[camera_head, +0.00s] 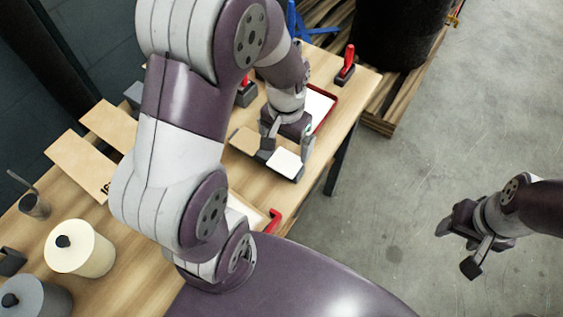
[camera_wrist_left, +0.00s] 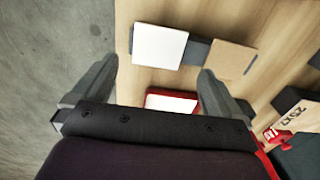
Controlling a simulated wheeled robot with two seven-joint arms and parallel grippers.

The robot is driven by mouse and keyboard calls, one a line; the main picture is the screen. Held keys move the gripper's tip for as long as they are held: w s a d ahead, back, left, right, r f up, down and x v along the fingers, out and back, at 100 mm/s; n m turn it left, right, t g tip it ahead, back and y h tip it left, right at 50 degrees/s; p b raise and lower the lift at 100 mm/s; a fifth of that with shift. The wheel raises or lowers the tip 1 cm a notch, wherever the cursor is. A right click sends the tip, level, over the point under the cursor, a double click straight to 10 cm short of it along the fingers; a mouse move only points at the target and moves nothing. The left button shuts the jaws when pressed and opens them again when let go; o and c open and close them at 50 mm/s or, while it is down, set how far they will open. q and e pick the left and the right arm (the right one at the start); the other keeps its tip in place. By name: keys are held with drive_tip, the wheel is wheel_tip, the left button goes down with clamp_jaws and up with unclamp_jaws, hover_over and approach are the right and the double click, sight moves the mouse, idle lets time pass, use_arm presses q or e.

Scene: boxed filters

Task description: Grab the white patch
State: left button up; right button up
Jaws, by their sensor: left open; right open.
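The white patch (camera_head: 285,162) is a flat square near the table's edge in the head view, with a dark grey piece showing under its edge. In the left wrist view the white patch (camera_wrist_left: 160,46) lies beside a tan square (camera_wrist_left: 232,60), with a dark grey strip (camera_wrist_left: 196,52) between them. My left gripper (camera_head: 287,142) is open and empty, its fingers pointing down close to the patch. In the left wrist view its fingers (camera_wrist_left: 157,72) stand apart on either side, short of the patch. My right gripper (camera_head: 459,244) is open and empty over the floor, away from the table.
A red-rimmed tray with a white inside (camera_head: 320,104) lies behind the left gripper. A red-handled tool (camera_head: 346,64) stands at the far corner. Tan boxes (camera_head: 84,165) and a cream roll (camera_head: 80,250) occupy the left. My left arm hides the table's middle.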

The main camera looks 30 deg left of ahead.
sight(287, 160)
use_arm(q)
drive_tip(key=f, duration=0.5)
drive_tip(key=shift+w+d+f, duration=0.1)
drive_tip(key=shift+w+f, duration=0.15)
drive_tip(key=shift+f, duration=0.1)
drive_tip(key=shift+s, duration=0.1)
drive_tip(key=c, duration=0.9)
